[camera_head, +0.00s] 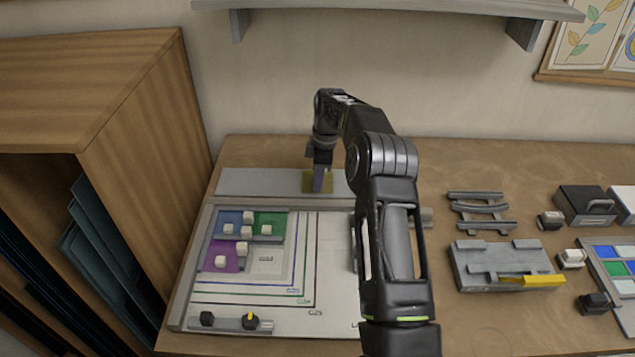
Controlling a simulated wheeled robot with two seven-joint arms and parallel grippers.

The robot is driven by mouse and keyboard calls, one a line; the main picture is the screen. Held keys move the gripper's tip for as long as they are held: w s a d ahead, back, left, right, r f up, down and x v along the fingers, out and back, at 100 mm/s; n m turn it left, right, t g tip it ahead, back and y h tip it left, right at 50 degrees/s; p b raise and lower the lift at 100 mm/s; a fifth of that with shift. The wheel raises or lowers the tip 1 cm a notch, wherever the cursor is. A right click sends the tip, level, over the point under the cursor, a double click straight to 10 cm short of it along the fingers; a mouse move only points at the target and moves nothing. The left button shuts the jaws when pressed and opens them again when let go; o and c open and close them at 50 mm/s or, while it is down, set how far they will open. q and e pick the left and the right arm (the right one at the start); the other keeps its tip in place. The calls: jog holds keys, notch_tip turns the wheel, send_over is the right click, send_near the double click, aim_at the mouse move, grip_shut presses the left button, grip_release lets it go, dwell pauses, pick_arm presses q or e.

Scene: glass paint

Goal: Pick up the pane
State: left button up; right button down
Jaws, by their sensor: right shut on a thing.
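My right gripper (319,184) points down over the grey strip (255,182) along the back of the white layout board (330,255). It is shut on a small olive-yellow pane (308,182), which shows on both sides of the fingers. I cannot tell whether the pane touches the strip. On the board a blue pane (222,217), a green pane (275,219) and a purple pane (214,260) lie around a blank square (267,264). My right arm hides the board's right side. My left gripper is out of view.
White blocks (247,231) stand on the panes. A grey bar (220,324) with dark knobs lies at the board's front. To the right are grey rails (482,209), a grey fixture (500,262) and a tray of coloured panes (612,262). A wooden cabinet (140,130) borders the left.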

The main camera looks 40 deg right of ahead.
dwell(0.3)
jog(key=shift+r, duration=0.55)
notch_tip(320, 180, up, 6)
jog(key=shift+r+b, duration=0.2)
jog(key=shift+b, duration=0.85)
notch_tip(320, 180, up, 3)
jog(key=shift+f+p, duration=0.2)
jog(key=shift+p, duration=0.95)
